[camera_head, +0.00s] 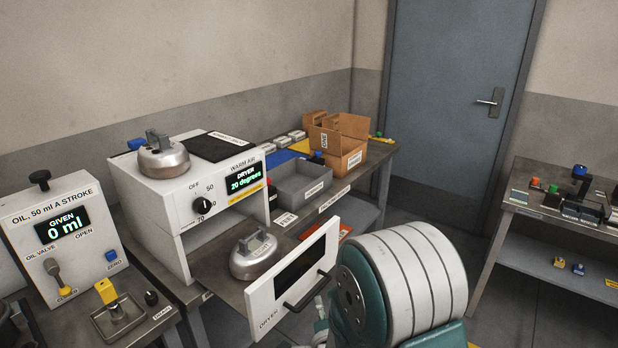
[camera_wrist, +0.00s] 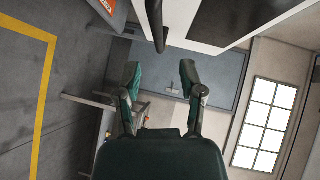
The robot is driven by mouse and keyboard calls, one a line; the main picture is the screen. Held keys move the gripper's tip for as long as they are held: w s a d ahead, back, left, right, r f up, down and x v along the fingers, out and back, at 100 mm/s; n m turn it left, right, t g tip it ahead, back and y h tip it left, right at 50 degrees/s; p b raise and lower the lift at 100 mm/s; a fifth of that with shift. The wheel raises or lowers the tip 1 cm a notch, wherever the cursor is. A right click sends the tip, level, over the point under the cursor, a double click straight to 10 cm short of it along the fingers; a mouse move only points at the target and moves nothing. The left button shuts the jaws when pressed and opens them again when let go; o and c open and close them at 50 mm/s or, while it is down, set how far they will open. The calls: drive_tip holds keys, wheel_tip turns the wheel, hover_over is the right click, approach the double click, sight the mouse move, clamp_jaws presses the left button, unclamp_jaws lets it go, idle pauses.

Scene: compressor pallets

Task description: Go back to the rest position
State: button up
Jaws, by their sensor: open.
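My gripper (camera_wrist: 160,88) is open and empty in the wrist view, its two dark green fingers spread apart. The dryer door's dark handle (camera_wrist: 157,22) is just beyond the fingers and apart from them. In the head view my arm's white and green link stands at the lower right, and the gripper is mostly hidden behind it. The dryer (camera_head: 150,205) has its white door (camera_head: 262,308) standing open. A round metal part (camera_head: 256,256) sits inside the dryer's opening. A similar metal part (camera_head: 163,158) sits on the dryer's top.
The oil unit (camera_head: 88,205) stands left of the dryer, its display reading 0 ml. A grey bin (camera_head: 292,200) and an open cardboard box (camera_head: 352,130) stand on the bench behind. A second table (camera_head: 520,200) is at the right. The blue-grey door (camera_head: 440,100) is at the back.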

drive_tip(key=s+d+r+n+g, duration=0.3)
drive_tip(key=r+n, duration=0.1)
drive_tip(key=r, duration=0.3)
drive_tip(key=s+d+r+n+g, duration=0.3)
drive_tip(key=s+r+n, duration=0.1)
drive_tip(key=r, duration=0.2)
drive_tip(key=s+d+r+n+g, duration=0.2)
drive_tip(key=s+d+r+n, duration=0.1)
drive_tip(key=s, duration=0.6)
drive_tip(key=s+d+r+n+g+h, duration=0.1)
drive_tip(key=s+d+r+n+g, duration=0.1)
drive_tip(key=s, duration=0.7)
drive_tip(key=shift+d+r+n+h, duration=0.3)
drive_tip(key=shift+d+r+n, duration=0.2)
drive_tip(key=shift+d+n, duration=0.15)
